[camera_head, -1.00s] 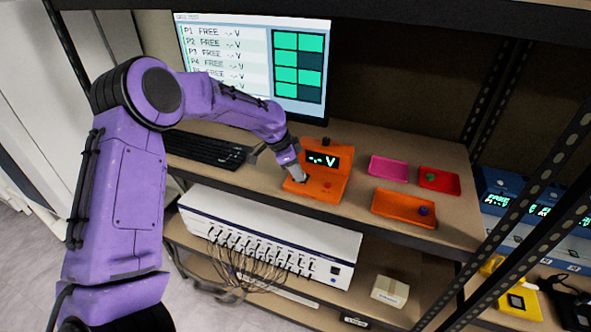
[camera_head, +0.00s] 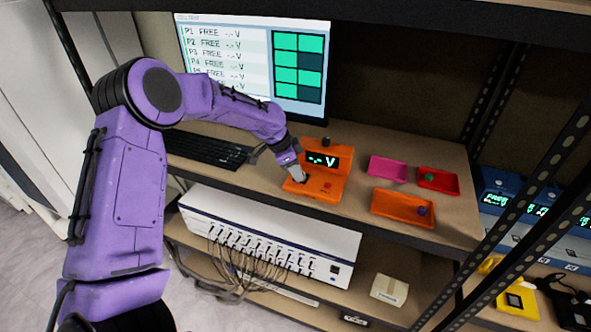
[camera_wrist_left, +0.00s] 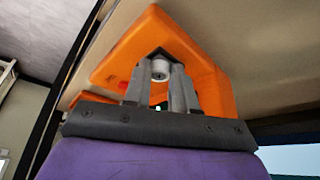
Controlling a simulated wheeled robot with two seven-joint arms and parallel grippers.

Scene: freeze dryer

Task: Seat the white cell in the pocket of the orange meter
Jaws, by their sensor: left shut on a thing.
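The orange meter (camera_head: 330,187) stands on the shelf, its display reading "-.- V". My left gripper (camera_head: 301,179) is down at the left part of the meter's base. In the left wrist view, the gripper (camera_wrist_left: 160,75) is shut on the white cell (camera_wrist_left: 160,68), a small pale round piece between the fingertips. The cell is at a dark opening in the orange meter (camera_wrist_left: 205,65), the pocket. I cannot tell whether the cell is seated or just above it. The cell is hidden by the gripper in the head view. My right gripper is not in view.
Right of the meter lie a pink tray (camera_head: 388,160), a red tray (camera_head: 451,187) with a green piece, and an orange tray (camera_head: 385,209) with a purple piece. A black keyboard (camera_head: 208,149) and a monitor (camera_head: 240,85) are behind and left.

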